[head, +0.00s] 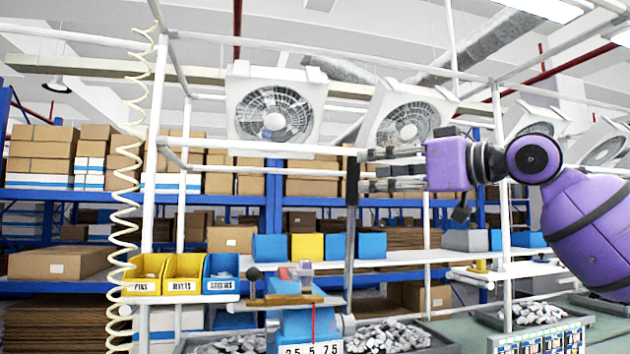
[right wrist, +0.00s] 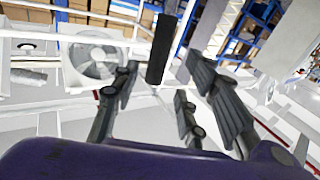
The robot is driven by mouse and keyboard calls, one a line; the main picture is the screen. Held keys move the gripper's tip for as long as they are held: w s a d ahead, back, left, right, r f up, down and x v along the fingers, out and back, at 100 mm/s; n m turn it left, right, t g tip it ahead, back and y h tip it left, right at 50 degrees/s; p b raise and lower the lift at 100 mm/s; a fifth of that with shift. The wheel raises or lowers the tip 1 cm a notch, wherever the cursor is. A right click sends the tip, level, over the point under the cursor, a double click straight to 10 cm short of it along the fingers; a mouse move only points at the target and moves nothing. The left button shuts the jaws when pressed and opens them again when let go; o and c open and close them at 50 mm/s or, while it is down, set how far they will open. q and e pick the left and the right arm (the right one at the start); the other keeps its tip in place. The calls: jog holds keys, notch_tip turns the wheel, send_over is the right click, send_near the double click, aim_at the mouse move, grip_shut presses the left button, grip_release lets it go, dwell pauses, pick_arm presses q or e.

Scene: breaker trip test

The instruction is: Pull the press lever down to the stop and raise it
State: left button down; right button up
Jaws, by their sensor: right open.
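The press lever (head: 350,240) stands upright, a grey rod with a black grip (head: 352,178) at its top. Its lower end meets the blue press (head: 290,328), which has a number display on its front. My right gripper (head: 368,170) is open at the height of the grip, with its fingers pointing left and their tips just beside it. In the right wrist view, the black grip (right wrist: 162,48) shows beyond and between the spread fingers (right wrist: 165,78). I cannot tell whether they touch it. My left gripper is not in view.
Yellow and blue bins (head: 183,274) stand left of the press. Trays of metal parts (head: 385,336) lie to its right. White frame posts (head: 154,150) and a coiled hose (head: 125,200) stand at left. Fans (head: 275,112) and shelves of boxes (head: 45,150) are behind.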

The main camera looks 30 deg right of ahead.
aim_at(359, 177)
jog(key=shift+w+f, duration=0.1)
jog(key=shift+f, duration=0.25)
jog(key=shift+d, duration=0.3)
jog(key=x, duration=0.1)
jog(key=b+x, duration=0.1)
jog(key=x, duration=0.1)
jog(key=f+x, duration=0.1)
jog(key=x, duration=0.1)
jog(key=shift+w, duration=0.25)
jog(key=shift+w+a+r+b, duration=0.15)
jog(key=shift+w+r+b, duration=0.05)
jog(key=shift+b, duration=0.35)
jog(key=shift+w+a+r, duration=0.2)
jog(key=shift+w+a, duration=0.1)
jog(key=shift+w, duration=0.1)
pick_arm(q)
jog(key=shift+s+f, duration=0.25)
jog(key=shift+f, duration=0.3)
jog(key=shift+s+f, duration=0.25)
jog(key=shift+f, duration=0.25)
pick_arm(e)
jog(key=shift+s+r, duration=0.1)
